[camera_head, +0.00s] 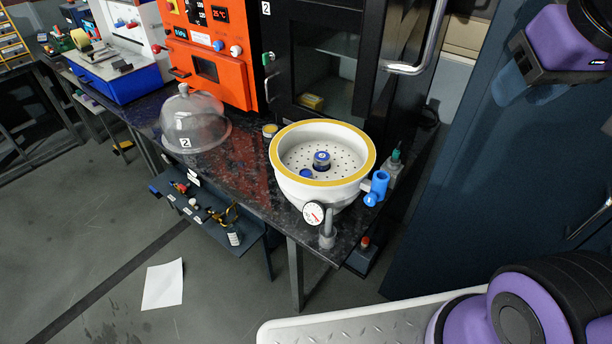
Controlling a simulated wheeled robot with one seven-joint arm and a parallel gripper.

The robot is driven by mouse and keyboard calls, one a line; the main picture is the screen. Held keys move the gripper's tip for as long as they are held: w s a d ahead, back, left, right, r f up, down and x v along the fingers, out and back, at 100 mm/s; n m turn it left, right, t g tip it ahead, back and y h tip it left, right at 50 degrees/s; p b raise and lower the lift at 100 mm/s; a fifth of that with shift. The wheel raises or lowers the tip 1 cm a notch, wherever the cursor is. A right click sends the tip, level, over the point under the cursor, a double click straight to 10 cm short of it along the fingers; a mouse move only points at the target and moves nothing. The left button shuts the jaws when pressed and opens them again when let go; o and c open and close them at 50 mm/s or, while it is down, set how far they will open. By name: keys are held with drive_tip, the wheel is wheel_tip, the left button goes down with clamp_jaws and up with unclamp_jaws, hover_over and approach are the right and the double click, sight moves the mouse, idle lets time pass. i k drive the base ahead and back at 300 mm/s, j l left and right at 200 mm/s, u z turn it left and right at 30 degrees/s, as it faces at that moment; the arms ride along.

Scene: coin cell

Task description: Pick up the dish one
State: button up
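A white bowl-shaped vessel (284,184) with a yellow rim stands on the dark speckled bench (232,178). Inside it is a perforated white plate (338,176). A small round container with a blue top (321,157) stands on the plate near its middle. A smaller blue round piece (306,174) lies beside it, at lower left. No thing is clearly marked as dish one. A clear dome (192,115) with a knob and a "2" label sits on the bench to the left. My purple arm parts show at the right; my gripper fingers do not show.
A pressure gauge (313,213) and a blue valve (377,187) stick out from the vessel's front and right. An orange instrument (208,60) and a black glass-fronted cabinet (325,50) stand behind. A small yellow-topped jar (270,130) is beside the vessel. A lower shelf (215,208) holds small items.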

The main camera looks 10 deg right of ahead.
sight(307, 173)
drive_tip(key=k+j+u, duration=0.2)
drive_tip(key=j+u, duration=0.15)
drive_tip(key=j, duration=0.2)
drive_tip(key=i+j, duration=0.2)
drive_tip(key=j, duration=0.15)
drive_tip(key=i+j+z, duration=0.1)
drive_tip(key=i+j, duration=0.15)
drive_tip(key=j, duration=0.15)
drive_tip(key=i+j, duration=0.2)
drive_tip(key=j, duration=0.2)
drive_tip(key=i+j+z, duration=0.1)
drive_tip(key=j, duration=0.25)
drive_tip(key=i, duration=0.1)
